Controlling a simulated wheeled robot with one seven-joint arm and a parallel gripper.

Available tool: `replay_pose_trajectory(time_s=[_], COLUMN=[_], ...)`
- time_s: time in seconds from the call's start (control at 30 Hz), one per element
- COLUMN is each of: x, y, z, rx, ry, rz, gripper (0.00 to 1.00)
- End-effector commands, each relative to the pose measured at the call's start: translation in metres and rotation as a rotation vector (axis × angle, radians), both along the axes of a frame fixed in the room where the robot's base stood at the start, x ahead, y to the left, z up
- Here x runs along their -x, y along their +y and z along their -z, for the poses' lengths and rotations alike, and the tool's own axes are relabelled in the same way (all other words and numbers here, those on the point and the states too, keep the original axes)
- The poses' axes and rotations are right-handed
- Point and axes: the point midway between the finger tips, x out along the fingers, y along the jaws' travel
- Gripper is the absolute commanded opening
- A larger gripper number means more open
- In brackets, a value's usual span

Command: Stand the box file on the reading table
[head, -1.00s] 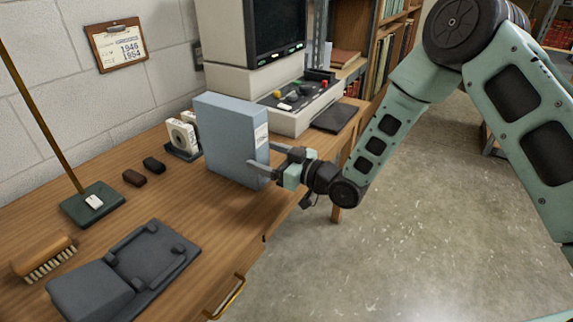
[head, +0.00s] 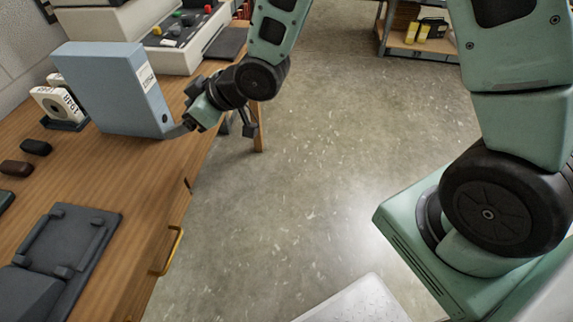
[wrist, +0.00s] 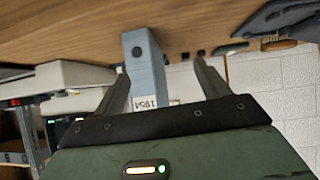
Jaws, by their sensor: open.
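The blue-grey box file (head: 108,88) stands upright on the wooden reading table (head: 75,180), with its labelled spine toward my gripper. My gripper (head: 180,120) is open beside the spine's lower part; the head view does not show clearly whether a finger touches it. In the wrist view, which is upside down, the box file (wrist: 146,70) shows between and beyond the two spread fingers of my gripper (wrist: 162,66), nearer the left one. Floor-side parts of the fingers are partly hidden in the head view.
Small dark blocks (head: 36,147) and a dark grey stand (head: 65,250) lie nearer. A console with coloured knobs (head: 185,28) is beyond the file.

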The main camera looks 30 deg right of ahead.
Motion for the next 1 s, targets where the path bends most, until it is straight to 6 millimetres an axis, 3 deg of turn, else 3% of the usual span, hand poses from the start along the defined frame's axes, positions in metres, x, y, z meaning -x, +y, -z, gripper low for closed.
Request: replay_pose_trajectory(time_s=[0.17, 0.3, 0.5, 0.6, 0.7, 1.0], x=[0.072, 0.143, 0.231, 0.255, 0.266, 0.267], y=[-0.018, -0.043, -0.073, -0.081, -0.085, -0.086], z=[-0.018, -0.033, -0.051, -0.057, -0.059, -0.060], rx=[0.240, 0.396, 0.542, 0.576, 0.594, 0.596], ry=[0.218, 0.409, 0.629, 0.690, 0.719, 0.724], rz=[0.066, 0.127, 0.177, 0.188, 0.192, 0.193], gripper=[0.74, 0.74, 0.74, 0.74, 0.74, 0.74])
